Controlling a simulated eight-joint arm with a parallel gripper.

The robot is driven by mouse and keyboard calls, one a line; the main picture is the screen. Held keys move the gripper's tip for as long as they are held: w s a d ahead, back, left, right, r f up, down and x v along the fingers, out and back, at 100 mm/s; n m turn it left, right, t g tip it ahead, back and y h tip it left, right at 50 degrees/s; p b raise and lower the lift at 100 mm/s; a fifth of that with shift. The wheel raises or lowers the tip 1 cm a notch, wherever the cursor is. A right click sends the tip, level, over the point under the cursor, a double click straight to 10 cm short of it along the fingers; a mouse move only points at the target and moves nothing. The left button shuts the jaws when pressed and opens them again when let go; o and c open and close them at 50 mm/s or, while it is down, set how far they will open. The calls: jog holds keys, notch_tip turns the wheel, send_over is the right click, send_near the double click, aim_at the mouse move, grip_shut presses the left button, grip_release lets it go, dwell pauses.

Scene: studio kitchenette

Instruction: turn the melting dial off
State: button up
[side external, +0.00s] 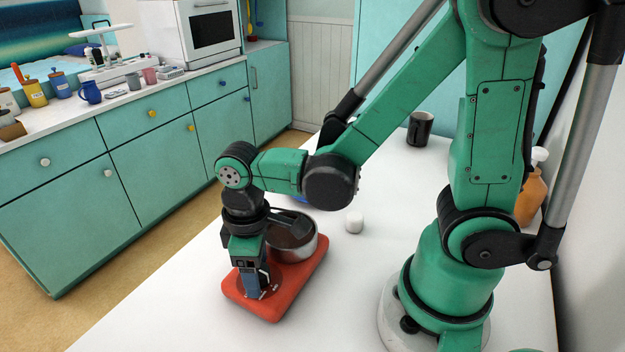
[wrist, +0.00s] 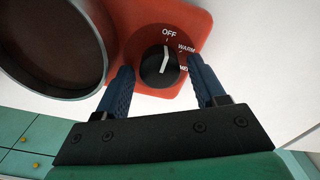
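The red melting unit (side external: 310,262) lies on the white table, its labelled end under my gripper (side external: 260,290). In the wrist view, its black round dial (wrist: 153,73) carries a white pointer line. The line's upper end is toward the OFF mark; WARM is to the right, and a lower label is partly covered by a finger. My gripper (wrist: 160,80) is open, with one blue finger on each side of the dial. Small gaps seem to show beside the dial; contact is unclear. In the side view the dial is hidden by my gripper.
A dark metal pot (side external: 290,243) stands on the red unit, close beside my wrist; its rim (wrist: 104,68) shows near the left finger. A small white cup (side external: 354,223), a black mug (side external: 419,128) and an orange bottle (side external: 531,195) stand farther back. The front table is clear.

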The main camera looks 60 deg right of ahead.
jog(key=shift+o, duration=0.3)
jog(key=shift+r, duration=2.8)
jog(key=w+d+r+m+t, duration=0.2)
jog(key=d+r+m+t, duration=0.2)
jog(key=d+t, duration=0.3)
jog(key=shift+m, duration=0.7)
